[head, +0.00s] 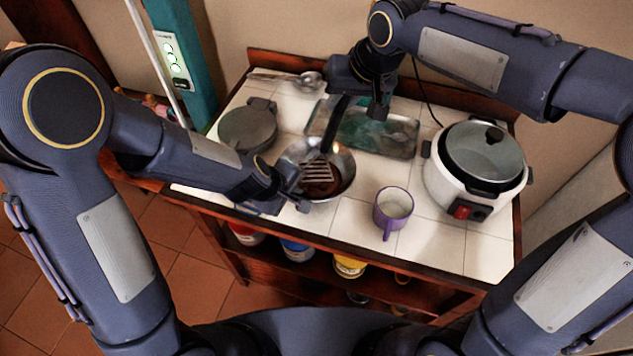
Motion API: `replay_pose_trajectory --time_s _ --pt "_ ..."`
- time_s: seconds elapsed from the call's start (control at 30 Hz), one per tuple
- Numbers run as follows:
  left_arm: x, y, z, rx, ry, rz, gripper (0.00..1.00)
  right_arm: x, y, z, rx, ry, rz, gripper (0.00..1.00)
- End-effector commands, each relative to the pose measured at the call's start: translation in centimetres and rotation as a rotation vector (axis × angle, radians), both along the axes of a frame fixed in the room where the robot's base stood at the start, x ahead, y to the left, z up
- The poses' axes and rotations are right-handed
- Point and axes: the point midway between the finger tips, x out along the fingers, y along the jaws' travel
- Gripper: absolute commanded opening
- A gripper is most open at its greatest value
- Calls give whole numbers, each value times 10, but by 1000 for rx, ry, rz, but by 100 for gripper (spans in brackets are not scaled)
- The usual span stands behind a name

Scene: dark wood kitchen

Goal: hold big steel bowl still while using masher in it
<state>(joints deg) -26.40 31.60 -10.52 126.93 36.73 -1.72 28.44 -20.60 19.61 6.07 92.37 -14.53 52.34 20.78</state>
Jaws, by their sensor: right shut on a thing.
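The big steel bowl (346,162) stands on the white tiled counter top, with brown contents inside. The masher (317,172) has a slotted metal head and a black handle. Its head is inside the bowl, and the handle rises towards my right gripper (362,100). My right gripper is shut on the handle above the back of the bowl. My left gripper (296,189) is at the bowl's left front rim, with its fingers apart. Whether a finger touches the rim is hard to tell. The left gripper hides part of the bowl's left side.
A purple mug (393,209) stands right of the bowl, and a white cooker (474,168) is further right. A tray (375,136) lies behind the bowl. A round grey lidded appliance (248,127) is at left, with a ladle (306,81) behind. Jars stand on the shelf below.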

Motion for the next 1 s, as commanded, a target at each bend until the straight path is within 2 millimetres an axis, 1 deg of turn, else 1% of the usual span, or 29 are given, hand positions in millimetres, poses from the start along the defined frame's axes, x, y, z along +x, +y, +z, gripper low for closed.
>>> replay_pose_trajectory --time_s 1.0 --pt "0 0 0 0 -1 1 0 0 0 -29 0 1 -1 0"
